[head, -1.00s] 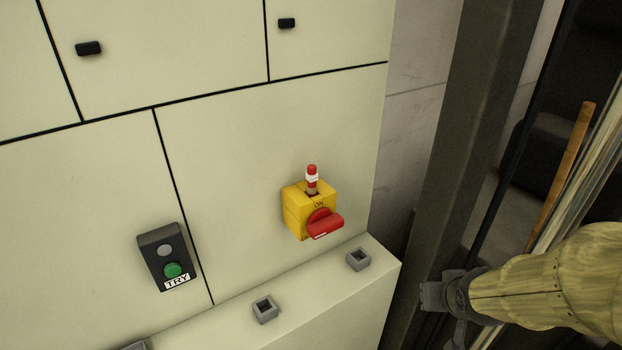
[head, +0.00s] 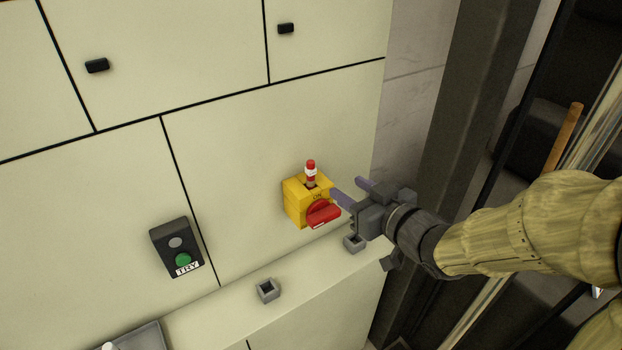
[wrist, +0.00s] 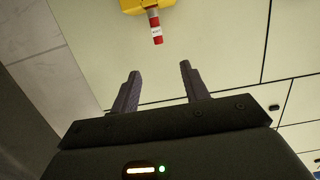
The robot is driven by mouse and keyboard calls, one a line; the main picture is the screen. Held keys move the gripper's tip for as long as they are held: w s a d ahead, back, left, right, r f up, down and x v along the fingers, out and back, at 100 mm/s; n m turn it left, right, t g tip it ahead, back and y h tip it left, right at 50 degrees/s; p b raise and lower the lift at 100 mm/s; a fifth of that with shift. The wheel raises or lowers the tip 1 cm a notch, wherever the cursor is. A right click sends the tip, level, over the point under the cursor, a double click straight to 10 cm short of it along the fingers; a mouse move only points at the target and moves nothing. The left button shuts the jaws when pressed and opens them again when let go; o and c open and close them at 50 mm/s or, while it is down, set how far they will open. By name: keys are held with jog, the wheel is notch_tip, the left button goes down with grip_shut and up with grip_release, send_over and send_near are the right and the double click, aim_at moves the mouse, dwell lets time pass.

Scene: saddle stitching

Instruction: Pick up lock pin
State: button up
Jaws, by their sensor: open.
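The lock pin (head: 311,171) is a small red pin with a white band. It stands upright in the top of a yellow switch box (head: 297,202) with a red rotary handle (head: 323,215), mounted on the cream panel. My gripper (head: 352,190) is open and empty, to the right of the box and apart from the pin. In the wrist view the pin (wrist: 156,28) shows beyond and between the two open fingers (wrist: 158,80), with the yellow box (wrist: 146,4) at the top edge.
A black TRY button box (head: 177,248) with a green button is at the lower left. Two small grey square sockets (head: 267,290) sit on the ledge (head: 225,310). A grey tray (head: 130,338) is at the bottom left. A dark post (head: 440,120) stands to the right.

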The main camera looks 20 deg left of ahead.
aim_at(314, 168)
jog(key=p+x, duration=0.2)
jog(key=x, duration=0.9)
jog(key=shift+p, duration=0.35)
jog(key=shift+w+a+f, duration=0.25)
jog(key=shift+w+a, duration=0.1)
jog(key=shift+w, duration=0.1)
jog(key=shift+f+p+x, duration=0.2)
jog(key=shift+p+x, duration=0.7)
jog(key=shift+x, duration=0.4)
jog(key=shift+f+p+x, duration=0.2)
jog(key=shift+p+x, duration=0.65)
jog(key=shift+x, duration=0.45)
jog(key=shift+d, duration=0.15)
jog(key=shift+c, duration=0.3)
grip_shut()
